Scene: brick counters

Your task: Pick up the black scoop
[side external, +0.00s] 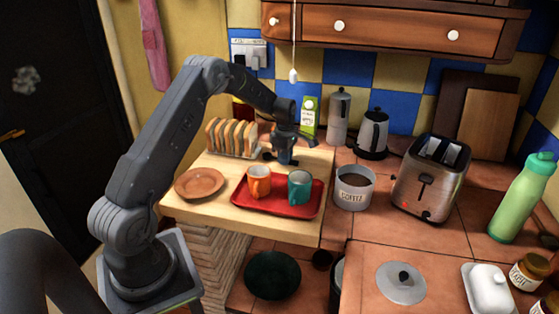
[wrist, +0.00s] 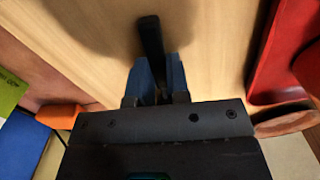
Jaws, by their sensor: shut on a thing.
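The black scoop (wrist: 150,38) shows in the wrist view as a dark handle running up from between the blue fingers of my gripper (wrist: 156,80). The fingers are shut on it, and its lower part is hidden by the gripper. In the side external view my gripper (side external: 284,157) is low over the back of the light wooden board (side external: 205,212), behind the red tray. The scoop is small and dark there, mostly hidden by the gripper. I cannot tell whether it touches the board.
The red tray (side external: 262,207) holds an orange mug (side external: 259,187) and a teal mug (side external: 299,190) in front of my gripper. A toast rack (side external: 232,140) is to the left, with a brown plate (side external: 199,184) nearer. A green carton (side external: 308,117) and moka pot (side external: 339,117) stand behind.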

